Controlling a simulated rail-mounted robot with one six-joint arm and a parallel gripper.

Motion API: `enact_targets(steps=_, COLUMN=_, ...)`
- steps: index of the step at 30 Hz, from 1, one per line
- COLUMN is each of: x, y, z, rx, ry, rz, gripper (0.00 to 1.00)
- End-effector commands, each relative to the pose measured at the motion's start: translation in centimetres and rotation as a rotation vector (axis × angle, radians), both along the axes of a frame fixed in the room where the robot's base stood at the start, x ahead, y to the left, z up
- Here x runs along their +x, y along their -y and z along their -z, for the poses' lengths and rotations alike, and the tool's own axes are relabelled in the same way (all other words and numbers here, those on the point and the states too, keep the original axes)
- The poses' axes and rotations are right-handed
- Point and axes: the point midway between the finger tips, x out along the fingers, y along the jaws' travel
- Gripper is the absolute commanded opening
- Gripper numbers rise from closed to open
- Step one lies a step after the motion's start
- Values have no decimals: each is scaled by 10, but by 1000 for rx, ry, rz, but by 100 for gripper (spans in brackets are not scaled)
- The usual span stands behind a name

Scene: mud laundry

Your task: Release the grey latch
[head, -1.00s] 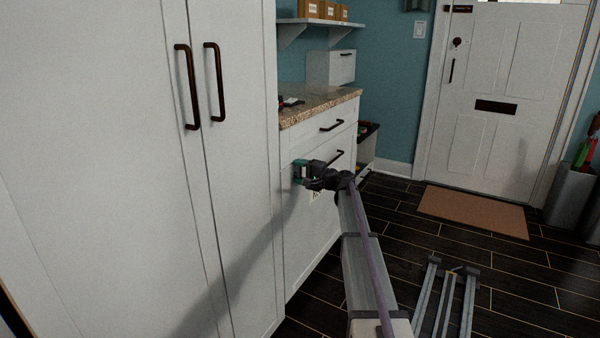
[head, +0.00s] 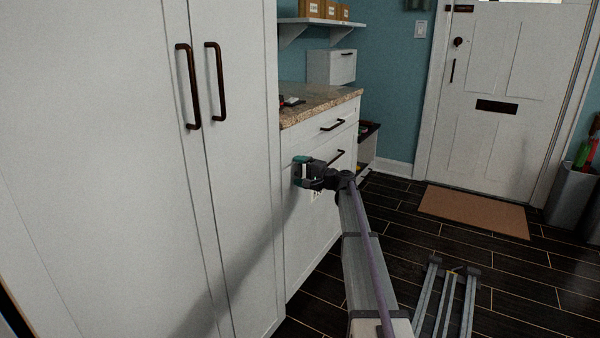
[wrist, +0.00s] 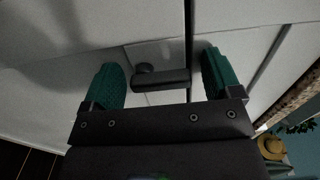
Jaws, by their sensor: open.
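The grey latch (wrist: 160,80) shows in the wrist view as a dark grey bar with a round knob at its left end, mounted on a pale panel. My gripper (wrist: 159,62) is open, with one green ribbed finger to the left of the latch and one to the right. No contact between the fingers and the latch is visible. In the head view, my gripper (head: 300,171) is beside the white cabinet fronts, below the countertop level. The latch cannot be made out there.
A tall white cabinet (head: 100,170) with two dark handles fills the left. A drawer unit (head: 310,240) with a granite top (head: 325,99) stands beside it. The dark floor (head: 395,225) is open toward the doormat (head: 473,213) and the white door.

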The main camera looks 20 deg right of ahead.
Motion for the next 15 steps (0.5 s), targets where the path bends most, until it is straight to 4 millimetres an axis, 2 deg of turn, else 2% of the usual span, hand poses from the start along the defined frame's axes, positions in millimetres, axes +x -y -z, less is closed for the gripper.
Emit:
enact_targets(steps=4, x=-2, y=1, z=0, rx=0, ry=0, rz=0, gripper=84)
enact_targets(steps=7, x=-11, y=7, z=0, rx=0, ry=0, rz=1, gripper=84)
enact_targets(steps=15, x=-65, y=45, z=0, rx=0, ry=0, rz=3, gripper=84)
